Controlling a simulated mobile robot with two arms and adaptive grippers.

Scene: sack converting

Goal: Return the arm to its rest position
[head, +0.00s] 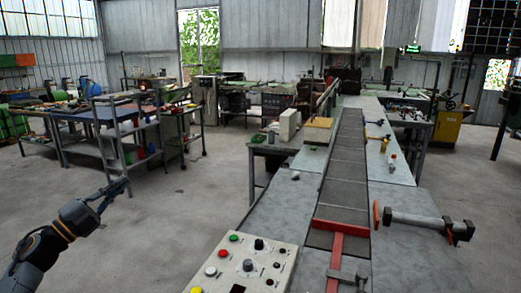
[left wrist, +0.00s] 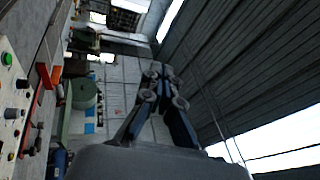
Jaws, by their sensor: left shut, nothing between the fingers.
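My left arm comes in from the lower left in the head view. Its gripper (head: 117,187) is shut and empty, held over bare floor left of the long workbench and touching nothing. In the left wrist view the two fingers of the left gripper (left wrist: 162,72) meet at their tips with nothing between them. My right gripper is not in view.
A control panel (head: 245,262) with coloured buttons stands at the near end of the long bench (head: 395,199). A red T-shaped bar (head: 340,228) lies across the belt strip (head: 344,165). A grey shelf cart (head: 128,145) stands back left. Open floor (head: 190,205) lies between.

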